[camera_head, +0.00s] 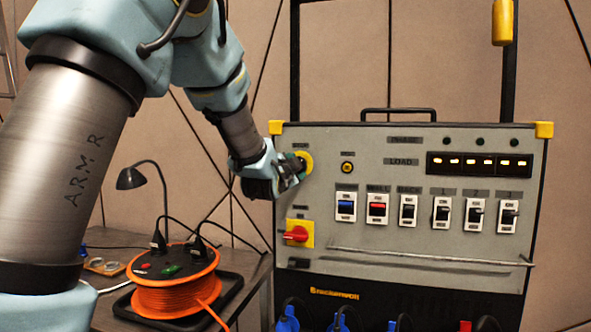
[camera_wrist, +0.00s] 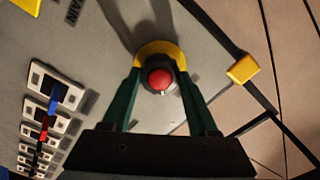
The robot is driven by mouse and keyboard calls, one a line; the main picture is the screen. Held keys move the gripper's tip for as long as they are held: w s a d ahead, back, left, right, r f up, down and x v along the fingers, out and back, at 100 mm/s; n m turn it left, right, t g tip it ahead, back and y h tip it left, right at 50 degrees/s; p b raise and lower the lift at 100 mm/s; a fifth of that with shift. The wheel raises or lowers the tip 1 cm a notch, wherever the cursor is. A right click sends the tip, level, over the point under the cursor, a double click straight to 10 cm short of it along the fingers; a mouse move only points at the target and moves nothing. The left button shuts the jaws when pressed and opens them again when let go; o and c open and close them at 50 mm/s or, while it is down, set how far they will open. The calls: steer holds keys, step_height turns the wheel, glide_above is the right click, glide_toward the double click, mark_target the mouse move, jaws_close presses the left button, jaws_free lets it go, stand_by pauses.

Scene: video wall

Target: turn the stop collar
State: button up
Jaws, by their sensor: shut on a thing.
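The stop control is at the upper left of the grey panel. It has a round red button (camera_wrist: 160,79) and a yellow disc (camera_wrist: 158,50) behind it, and the disc also shows in the head view (camera_head: 308,162). My gripper (camera_head: 298,166) is at the control, its green fingers on either side of the red button in the wrist view (camera_wrist: 159,76). It is shut on the stop collar, the part around the button. The fingers hide the collar's sides, and my gripper hides the button in the head view.
A red rotary switch on a yellow plate (camera_head: 299,234) sits below the stop control. A row of rocker switches (camera_head: 408,210) and a lit LOAD display (camera_head: 480,164) are to its right. A thin rod (camera_head: 430,257) crosses the panel low down. An orange cable reel (camera_head: 172,280) stands on the left table.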

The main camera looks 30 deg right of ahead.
steer(key=shift+r, duration=0.1)
steer(key=o, duration=1.4)
steer(key=b+v, duration=0.3)
steer(key=v, duration=0.7)
steer(key=shift+s+a, duration=0.25)
steer(key=shift+s, duration=0.05)
